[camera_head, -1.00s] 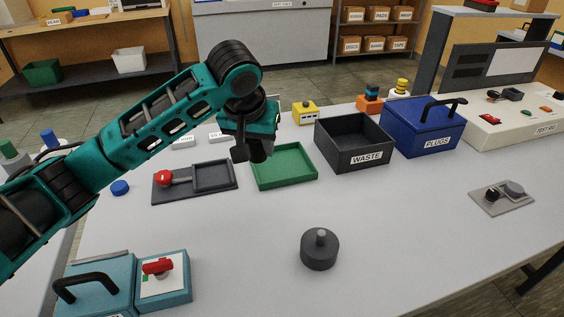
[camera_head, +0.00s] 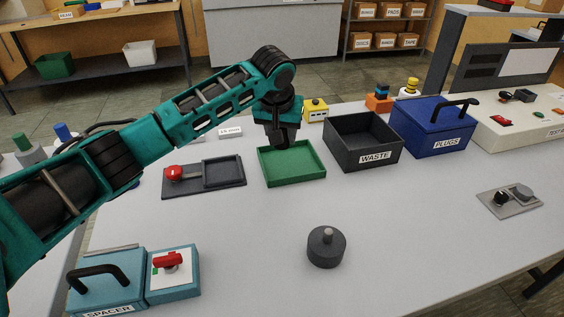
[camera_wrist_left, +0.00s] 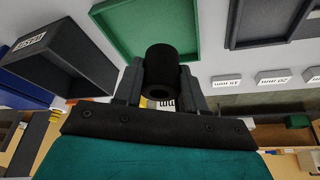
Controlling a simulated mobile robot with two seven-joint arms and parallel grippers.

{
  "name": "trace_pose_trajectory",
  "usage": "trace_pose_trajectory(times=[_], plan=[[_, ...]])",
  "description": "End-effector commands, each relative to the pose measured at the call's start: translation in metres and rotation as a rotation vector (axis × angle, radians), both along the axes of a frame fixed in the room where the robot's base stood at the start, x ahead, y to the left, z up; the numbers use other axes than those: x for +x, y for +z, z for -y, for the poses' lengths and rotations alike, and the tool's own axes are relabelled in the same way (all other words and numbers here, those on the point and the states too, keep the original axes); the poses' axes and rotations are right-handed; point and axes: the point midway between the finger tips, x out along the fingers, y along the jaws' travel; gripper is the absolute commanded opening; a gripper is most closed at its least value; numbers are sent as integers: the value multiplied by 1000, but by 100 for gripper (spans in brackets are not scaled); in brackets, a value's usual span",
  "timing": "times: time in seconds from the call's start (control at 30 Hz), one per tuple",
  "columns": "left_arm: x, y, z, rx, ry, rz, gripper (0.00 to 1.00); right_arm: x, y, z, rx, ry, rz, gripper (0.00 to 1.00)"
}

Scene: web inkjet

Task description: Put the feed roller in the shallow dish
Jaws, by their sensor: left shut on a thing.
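The feed roller is a black hollow cylinder (camera_wrist_left: 162,62), seen large in the left wrist view between my left gripper's fingers. My left gripper (camera_head: 281,138) is shut on it and hangs over the back part of the green shallow dish in the head view. The shallow dish (camera_head: 296,177) is a low square tray on the table; it also shows at the top of the left wrist view (camera_wrist_left: 118,38). The roller is above the dish, but the exact height is hard to tell. My right gripper is out of view.
A dark WASTE bin (camera_head: 375,158) stands right of the dish, with a blue PLUGS box (camera_head: 432,127) beyond it. A grey tray with a red knob (camera_head: 205,189) lies to the left. A dark round weight (camera_head: 326,250) stands in front.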

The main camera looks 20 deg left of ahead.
Motion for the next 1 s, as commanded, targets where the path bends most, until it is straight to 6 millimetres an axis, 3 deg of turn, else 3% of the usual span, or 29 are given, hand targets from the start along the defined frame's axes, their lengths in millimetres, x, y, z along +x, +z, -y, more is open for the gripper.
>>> trace_pose_trajectory(times=[0.03,0.27,0.6,1.0], plan=[[0,-11,-1,2,1,-2,4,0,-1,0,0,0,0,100],[0,-32,0,0,1,-1,4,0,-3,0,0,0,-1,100],[0,-82,0,0,1,-1,4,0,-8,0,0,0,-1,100],[0,-86,0,0,1,0,4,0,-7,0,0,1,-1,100]])
